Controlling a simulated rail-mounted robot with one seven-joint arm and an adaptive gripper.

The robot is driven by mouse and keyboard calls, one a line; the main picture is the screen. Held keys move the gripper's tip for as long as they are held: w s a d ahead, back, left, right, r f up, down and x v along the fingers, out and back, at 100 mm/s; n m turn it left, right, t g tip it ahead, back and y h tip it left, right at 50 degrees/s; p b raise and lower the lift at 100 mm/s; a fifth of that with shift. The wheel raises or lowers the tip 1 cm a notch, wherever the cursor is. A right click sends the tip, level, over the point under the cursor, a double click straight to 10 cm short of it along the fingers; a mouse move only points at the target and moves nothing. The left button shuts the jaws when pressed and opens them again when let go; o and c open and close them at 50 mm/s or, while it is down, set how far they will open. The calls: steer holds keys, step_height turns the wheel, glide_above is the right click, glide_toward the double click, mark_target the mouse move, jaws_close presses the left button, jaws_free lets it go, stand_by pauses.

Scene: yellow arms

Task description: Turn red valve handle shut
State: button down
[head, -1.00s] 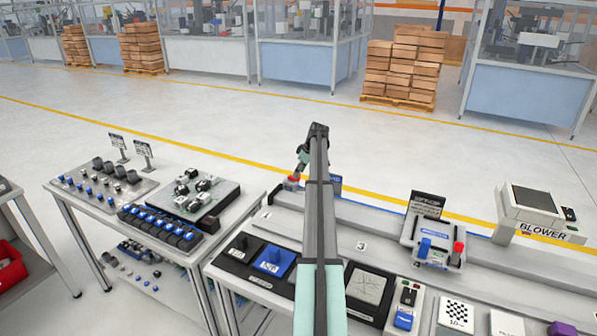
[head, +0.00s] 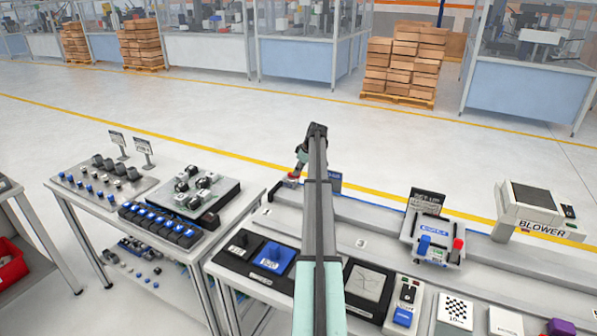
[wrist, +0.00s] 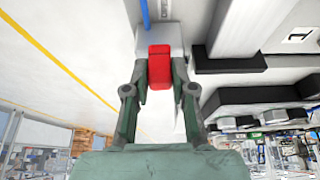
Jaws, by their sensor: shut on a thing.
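The red valve handle (wrist: 160,66) is a red block in the wrist view, between the two fingers of my gripper (wrist: 161,80). A finger lies against each side of it, and the gripper is shut on it. Behind the handle is a light grey valve body, with a blue strip beyond it. In the head view the red handle (head: 292,176) is a small red patch at the back edge of the bench, under the end of my arm. My arm hides part of this spot, and the handle's exact angle is hard to tell.
A device with a blue block and a red knob (head: 459,244) stands to the right on the bench. A blower (head: 534,208) is farther right. Black and blue panels (head: 273,258) lie at the front left. A side table (head: 150,200) with parts stands at left.

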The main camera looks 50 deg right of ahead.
steer(key=shift+a+f, duration=0.1)
steer(key=m+b, duration=0.1)
steer(key=a+m+h+b, duration=0.1)
steer(key=m+b, duration=0.1)
steer(key=shift+a+f+m+h, duration=0.1)
steer(key=shift+a+m+h, duration=0.05)
steer(key=shift+m+h, duration=0.15)
steer(key=m, duration=0.1)
steer(key=a+m+h+b, duration=0.1)
steer(key=m, duration=0.1)
steer(key=m+b, duration=0.1)
steer(key=shift+w+a+m+g+h, duration=0.2)
steer(key=shift+w+m+g+h, duration=0.05)
steer(key=shift+m+g+h, duration=0.05)
steer(key=m, duration=0.2)
steer(key=w+a+m+g+h+b, duration=0.1)
steer(key=m, duration=0.1)
steer(key=shift+b, duration=0.3)
steer(key=shift+w+a+r+m+g+h+b, duration=0.1)
steer(key=shift+w+m+g+h+b, duration=0.2)
steer(key=shift+m, duration=0.65)
steer(key=shift+w+a+r+m+g+h+b, duration=0.2)
steer(key=shift+m+g, duration=0.25)
steer(key=shift+m, duration=0.45)
steer(key=shift+w+d+f+m+g+h+b, duration=0.1)
steer(key=shift+w+m+g+b, duration=0.2)
steer(key=shift+m, duration=0.65)
steer(key=shift+a, duration=0.1)
